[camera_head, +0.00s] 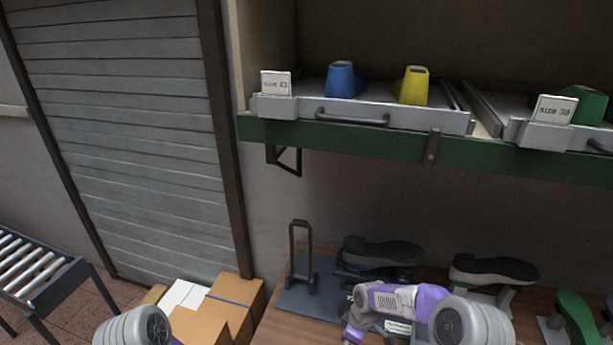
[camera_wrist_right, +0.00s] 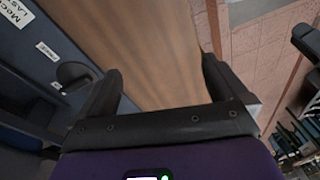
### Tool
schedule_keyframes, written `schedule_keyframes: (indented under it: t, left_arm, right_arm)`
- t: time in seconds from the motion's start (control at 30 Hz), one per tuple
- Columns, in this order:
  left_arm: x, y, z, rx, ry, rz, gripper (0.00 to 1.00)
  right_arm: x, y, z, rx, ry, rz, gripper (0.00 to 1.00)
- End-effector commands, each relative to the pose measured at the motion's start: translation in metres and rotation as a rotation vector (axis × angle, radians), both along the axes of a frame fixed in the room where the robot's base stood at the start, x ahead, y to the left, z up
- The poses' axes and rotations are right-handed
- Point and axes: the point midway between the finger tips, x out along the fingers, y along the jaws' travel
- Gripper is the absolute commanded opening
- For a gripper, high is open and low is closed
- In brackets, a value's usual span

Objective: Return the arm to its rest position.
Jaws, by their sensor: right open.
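My right gripper (camera_wrist_right: 160,78) shows in the right wrist view with its two dark fingers spread wide apart. It is open, with nothing between the fingers. Behind them is a brown wooden surface (camera_wrist_right: 150,35). In the head view my right arm (camera_head: 395,300), purple and grey, is low at the bottom centre-right in front of the workbench. Its gripper cannot be made out there. Only a grey rounded part of my left arm (camera_head: 130,328) shows at the bottom left. My left gripper is out of view.
Cardboard boxes (camera_head: 198,325) are left.

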Motion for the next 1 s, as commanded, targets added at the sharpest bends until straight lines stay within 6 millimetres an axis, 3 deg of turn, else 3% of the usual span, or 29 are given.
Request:
schedule_keyframes:
  t: [0.17, 0.33, 0.5, 0.7, 1.0]
  left_arm:
    - [-0.001, 0.000, 0.000, -0.001, 0.003, -0.001, 0.43]
    - [-0.001, 0.000, 0.000, -0.001, 0.003, -0.001, 0.43]
    - [-0.001, 0.000, 0.000, 0.000, 0.002, -0.001, 0.43]
    - [-0.001, 0.000, -0.003, -0.001, 0.003, -0.001, 0.43]
    - [-0.002, 0.000, -0.075, -0.001, 0.003, -0.001, 0.43]
  right_arm:
    - [-0.051, 0.019, -0.047, 0.096, 0.069, -0.231, 1.00]
    - [-0.124, 0.034, -0.090, 0.177, 0.166, -0.594, 1.00]
    - [-0.190, 0.036, -0.109, 0.195, 0.242, -0.945, 1.00]
    - [-0.253, 0.027, -0.116, 0.162, 0.292, -1.280, 1.00]
    - [-0.246, 0.027, -0.189, 0.169, 0.282, -1.259, 1.00]
